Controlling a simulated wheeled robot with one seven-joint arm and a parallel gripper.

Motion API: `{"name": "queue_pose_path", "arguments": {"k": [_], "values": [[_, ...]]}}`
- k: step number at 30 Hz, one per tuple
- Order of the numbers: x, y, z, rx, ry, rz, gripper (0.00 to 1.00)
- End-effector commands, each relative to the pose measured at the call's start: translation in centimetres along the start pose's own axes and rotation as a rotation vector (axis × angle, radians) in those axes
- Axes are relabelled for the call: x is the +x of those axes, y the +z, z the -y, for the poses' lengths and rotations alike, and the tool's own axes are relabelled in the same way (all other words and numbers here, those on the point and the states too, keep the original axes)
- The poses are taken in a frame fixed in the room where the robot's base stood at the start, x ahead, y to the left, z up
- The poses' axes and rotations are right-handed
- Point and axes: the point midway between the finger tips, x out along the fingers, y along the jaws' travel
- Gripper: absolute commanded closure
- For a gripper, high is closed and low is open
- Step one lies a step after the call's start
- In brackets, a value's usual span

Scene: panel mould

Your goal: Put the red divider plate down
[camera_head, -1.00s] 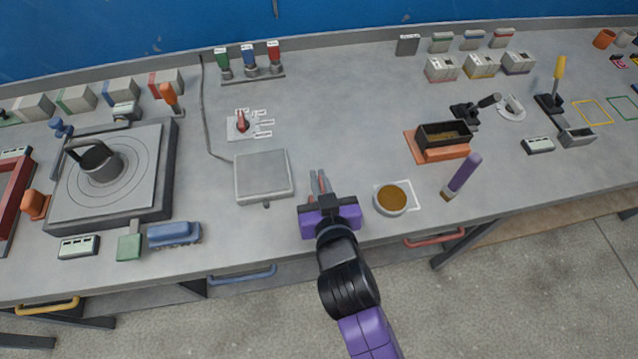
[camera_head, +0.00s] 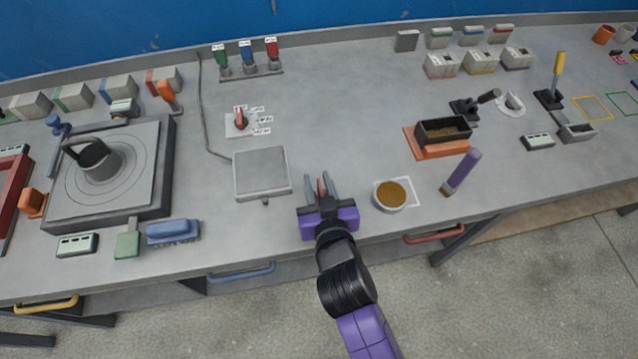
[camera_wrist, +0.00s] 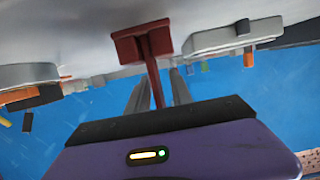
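In the wrist view the plate (camera_wrist: 144,45) has a wide end against the pale bench surface and a thin part running back between the fingers. The plate's near end is hidden by the gripper body. The wrist view shows the bench at the top.
A grey square scale (camera_head: 262,173) is left of my gripper. A round bowl with brown contents (camera_head: 390,194) stands close on the right, with a purple-handled brush (camera_head: 461,172) beyond it. The bench between my gripper and the back is mostly clear.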

Motion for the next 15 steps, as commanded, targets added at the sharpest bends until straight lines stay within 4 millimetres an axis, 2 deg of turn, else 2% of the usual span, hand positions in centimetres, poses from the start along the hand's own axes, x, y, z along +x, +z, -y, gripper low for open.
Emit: {"name": "queue_pose_path", "arguments": {"k": [3,5,15], "values": [[-0.2,-0.6,0.0,0.0,0.0,0.0,0.73],[-0.8,-0.1,0.0,0.0,0.0,0.001,0.73],[-7.6,0.0,0.0,0.002,0.0,0.002,0.73]]}}
